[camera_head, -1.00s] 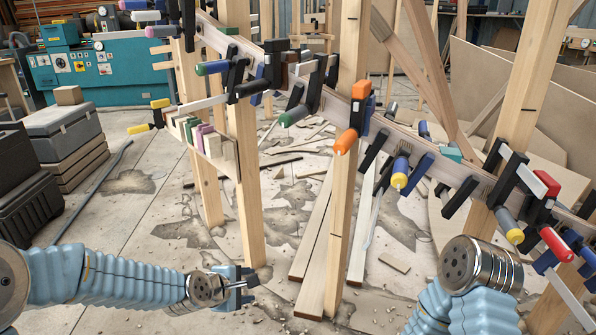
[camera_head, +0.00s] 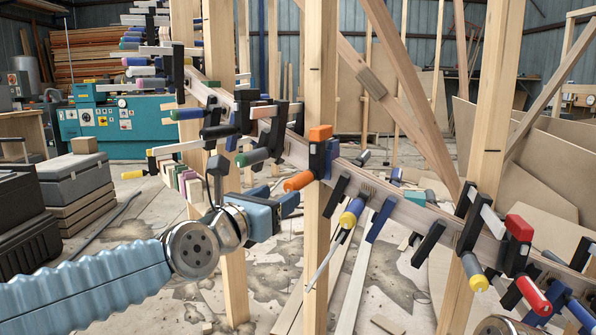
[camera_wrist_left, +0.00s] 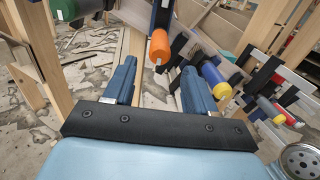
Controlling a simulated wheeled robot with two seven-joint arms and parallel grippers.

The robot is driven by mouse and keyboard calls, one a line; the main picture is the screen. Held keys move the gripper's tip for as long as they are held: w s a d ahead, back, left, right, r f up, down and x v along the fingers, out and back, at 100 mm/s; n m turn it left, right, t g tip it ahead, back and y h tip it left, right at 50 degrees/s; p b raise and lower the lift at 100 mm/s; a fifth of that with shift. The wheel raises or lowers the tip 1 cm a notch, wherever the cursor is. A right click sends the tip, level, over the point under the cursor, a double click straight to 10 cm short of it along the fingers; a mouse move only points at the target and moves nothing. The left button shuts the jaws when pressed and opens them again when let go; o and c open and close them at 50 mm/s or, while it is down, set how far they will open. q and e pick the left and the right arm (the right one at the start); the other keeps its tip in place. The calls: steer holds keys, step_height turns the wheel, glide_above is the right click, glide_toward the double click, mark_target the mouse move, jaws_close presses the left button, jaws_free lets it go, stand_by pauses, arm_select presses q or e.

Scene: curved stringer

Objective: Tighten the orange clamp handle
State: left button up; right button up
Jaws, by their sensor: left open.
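The orange clamp handle (camera_head: 299,181) points down and left from a clamp with an orange top pad (camera_head: 320,133) and a blue and black bar, fixed on the curved wooden stringer (camera_head: 348,172) at an upright post. My left gripper (camera_head: 292,203) is just below and left of the handle, empty and apart from it. In the left wrist view the orange handle (camera_wrist_left: 160,47) shows ahead, between and beyond the two spread blue fingers (camera_wrist_left: 160,85). In the head view, only a bit of my right arm shows at the bottom edge; its gripper is out of frame.
Neighbouring clamps have a green handle (camera_head: 252,158), a yellow-and-blue handle (camera_head: 351,212) and a red handle (camera_head: 533,296). A wooden post (camera_head: 316,250) stands just right of my left gripper. Grey cases (camera_head: 80,180) stand at the left.

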mark_target(298, 185)
arm_select(q)
steer(key=p+x, duration=0.4)
steer(key=x, duration=0.3)
steer(key=shift+w+d+r, duration=0.15)
steer(key=shift+w+d, duration=0.05)
steer(key=shift+w, duration=0.1)
steer(key=shift+w+d, duration=0.25)
steer(key=shift+w, duration=0.3)
steer(key=c, duration=1)
